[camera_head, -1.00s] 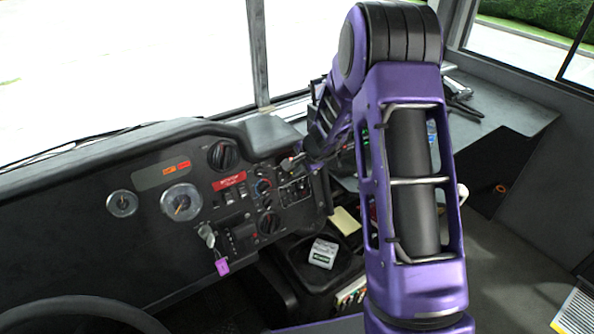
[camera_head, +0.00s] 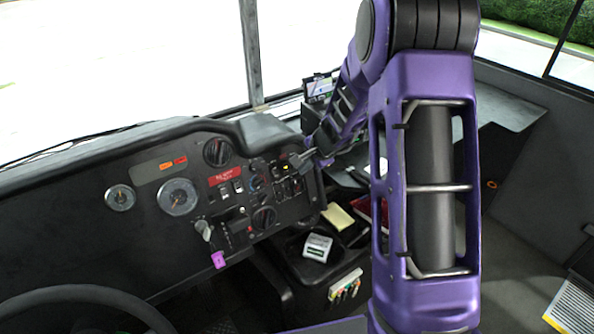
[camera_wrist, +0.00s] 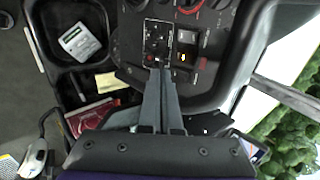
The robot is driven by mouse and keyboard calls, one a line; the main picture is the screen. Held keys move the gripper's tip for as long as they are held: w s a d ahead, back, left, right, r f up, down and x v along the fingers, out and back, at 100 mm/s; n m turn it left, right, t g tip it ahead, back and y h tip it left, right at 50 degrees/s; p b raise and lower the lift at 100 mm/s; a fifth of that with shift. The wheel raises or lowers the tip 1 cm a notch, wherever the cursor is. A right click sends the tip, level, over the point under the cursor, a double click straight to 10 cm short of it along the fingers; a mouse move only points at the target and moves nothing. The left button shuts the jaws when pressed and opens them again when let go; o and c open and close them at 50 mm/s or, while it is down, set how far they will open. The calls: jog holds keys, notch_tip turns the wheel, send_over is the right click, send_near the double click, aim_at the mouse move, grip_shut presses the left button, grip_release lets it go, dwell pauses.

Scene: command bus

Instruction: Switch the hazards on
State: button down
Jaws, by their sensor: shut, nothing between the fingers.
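The black dash panel (camera_head: 150,235) carries gauges, knobs and several switches. My gripper (camera_head: 297,162) is shut and empty at the panel's right end. In the wrist view my gripper (camera_wrist: 158,74) points at the panel, just below a small switch plate (camera_wrist: 157,42); I cannot tell whether the tips touch it. To the right of the tips is a dark rocker switch with a lit yellow mark (camera_wrist: 184,57), and above it a switch with a pale face (camera_wrist: 187,37). A yellow light (camera_head: 285,167) also shows in the head view. I cannot read the switch labels.
A red label (camera_head: 226,176) sits above two switches, left of the knobs. A key with a purple tag (camera_head: 218,260) hangs lower left. The steering wheel (camera_head: 85,298) is at lower left.

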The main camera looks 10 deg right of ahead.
jog(key=s+r, duration=0.1)
jog(key=s+d+r, duration=0.1)
jog(key=s+r, duration=0.2)
jog(key=shift+d, duration=0.35)
jog(key=shift+w, duration=0.1)
